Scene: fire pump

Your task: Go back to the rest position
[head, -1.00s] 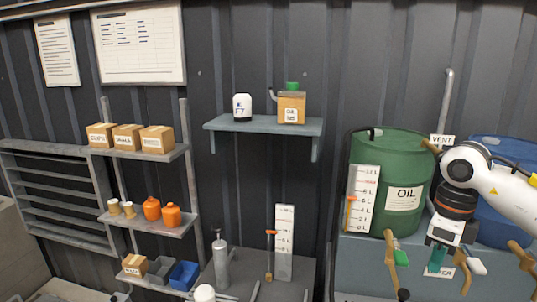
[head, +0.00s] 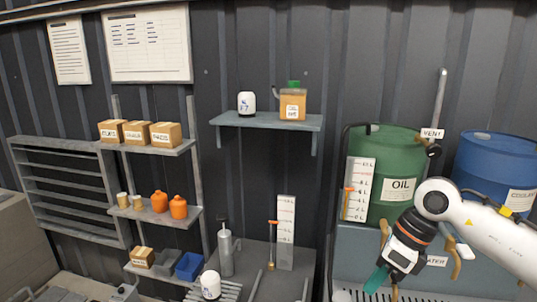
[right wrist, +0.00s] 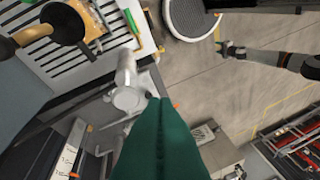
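My right gripper (head: 376,279) hangs in front of the drum bench at the lower right of the head view, its green fingers pointing down and left. In the right wrist view the green fingers (right wrist: 163,140) lie together with no gap, and nothing shows between them. My left gripper is not in the head view.
A green oil drum (head: 398,165) and a blue drum (head: 490,160) stand on the bench behind my right arm, with brass taps (head: 384,232) at the front. A wall shelf (head: 265,122) holds a jug (head: 292,104) and a white canister (head: 247,103). Shelves with boxes (head: 165,134) stand left.

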